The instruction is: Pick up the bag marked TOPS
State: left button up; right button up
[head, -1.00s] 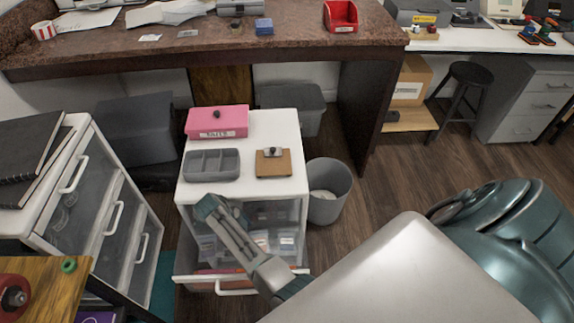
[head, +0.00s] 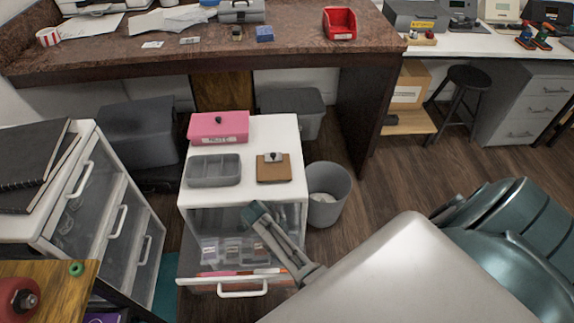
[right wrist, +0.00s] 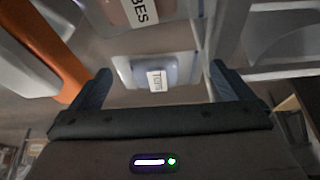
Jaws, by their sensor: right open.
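The bag marked TOPS (right wrist: 146,70) is a clear bag with a white label, seen ahead between the fingertips in the right wrist view. The label appears to read TOPS, though it is small and blurred. My right gripper (right wrist: 160,82) is open, with nothing between its fingers, and apart from the bag. In the head view my right gripper (head: 260,214) is over the open drawer (head: 212,286) of the white cabinet. My left gripper is out of view.
Another bag with a label ending in BES (right wrist: 140,12) is close by. An orange item (right wrist: 48,50) lies at the left. A grey bin (head: 328,195) stands at the right.

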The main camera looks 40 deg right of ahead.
jog(key=c, duration=1)
pick_arm(q)
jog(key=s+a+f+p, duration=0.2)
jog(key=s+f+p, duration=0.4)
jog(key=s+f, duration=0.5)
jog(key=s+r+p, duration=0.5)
jog(key=p, duration=0.2)
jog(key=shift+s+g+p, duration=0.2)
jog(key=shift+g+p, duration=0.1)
pick_arm(e)
notch_tip(320, 180, up, 28)
